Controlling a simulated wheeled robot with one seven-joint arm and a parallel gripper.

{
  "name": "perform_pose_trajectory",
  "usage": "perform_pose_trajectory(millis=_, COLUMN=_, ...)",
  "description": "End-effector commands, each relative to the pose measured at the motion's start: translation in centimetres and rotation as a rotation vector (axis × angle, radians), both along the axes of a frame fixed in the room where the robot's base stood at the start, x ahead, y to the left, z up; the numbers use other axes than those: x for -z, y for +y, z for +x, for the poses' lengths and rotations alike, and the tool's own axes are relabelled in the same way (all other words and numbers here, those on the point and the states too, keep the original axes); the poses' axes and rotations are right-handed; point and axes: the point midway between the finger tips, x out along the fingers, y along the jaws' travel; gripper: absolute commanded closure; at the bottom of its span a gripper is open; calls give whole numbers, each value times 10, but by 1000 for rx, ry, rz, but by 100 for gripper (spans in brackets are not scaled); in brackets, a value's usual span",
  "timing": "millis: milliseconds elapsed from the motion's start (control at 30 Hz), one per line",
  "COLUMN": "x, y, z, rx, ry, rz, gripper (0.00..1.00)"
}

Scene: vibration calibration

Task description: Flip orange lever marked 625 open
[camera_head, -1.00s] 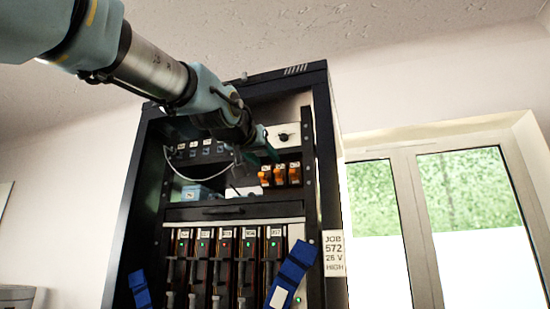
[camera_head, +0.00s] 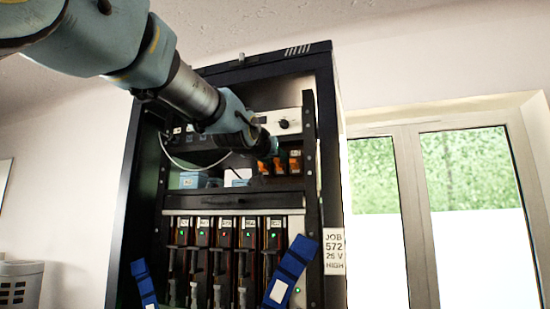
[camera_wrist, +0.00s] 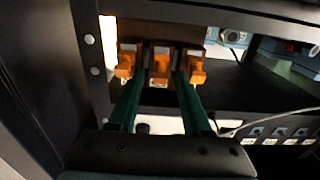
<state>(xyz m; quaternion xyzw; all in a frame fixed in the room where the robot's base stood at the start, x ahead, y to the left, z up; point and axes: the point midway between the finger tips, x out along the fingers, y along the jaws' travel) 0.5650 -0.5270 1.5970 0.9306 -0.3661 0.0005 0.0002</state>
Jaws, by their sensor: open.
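Three orange levers sit in a row on the rack's upper right shelf. In the wrist view I see the left one (camera_wrist: 125,66), the middle one (camera_wrist: 161,70) and the right one (camera_wrist: 195,68). In the head view the rightmost lever (camera_head: 295,161) shows clearly, and the others are partly behind my gripper. Their number marks are too small to read, so I cannot tell which is 625. My gripper (camera_wrist: 161,82) is open, its green fingers reaching to either side of the middle lever. I cannot tell whether they touch it.
The black rack (camera_head: 329,150) frames the shelf closely, with a side post (camera_wrist: 85,50) beside the levers. A white panel with a black knob (camera_head: 284,124) is above them. Blue straps (camera_head: 290,272) hang over the lower modules. A pale cable (camera_head: 190,166) loops at the left.

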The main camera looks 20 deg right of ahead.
Motion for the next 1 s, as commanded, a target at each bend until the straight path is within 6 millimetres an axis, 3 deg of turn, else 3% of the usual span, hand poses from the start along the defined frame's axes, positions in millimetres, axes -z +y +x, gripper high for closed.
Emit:
perform_pose_trajectory(millis=133, x=0, y=0, z=0, rx=0, ry=1, rz=1, gripper=51)
perform_pose_trajectory(millis=567, x=0, y=0, z=0, rx=-1, ry=1, rz=1, gripper=100)
perform_pose_trajectory(millis=1000, x=2, y=0, z=0, rx=-1, ry=-1, rz=-1, gripper=100)
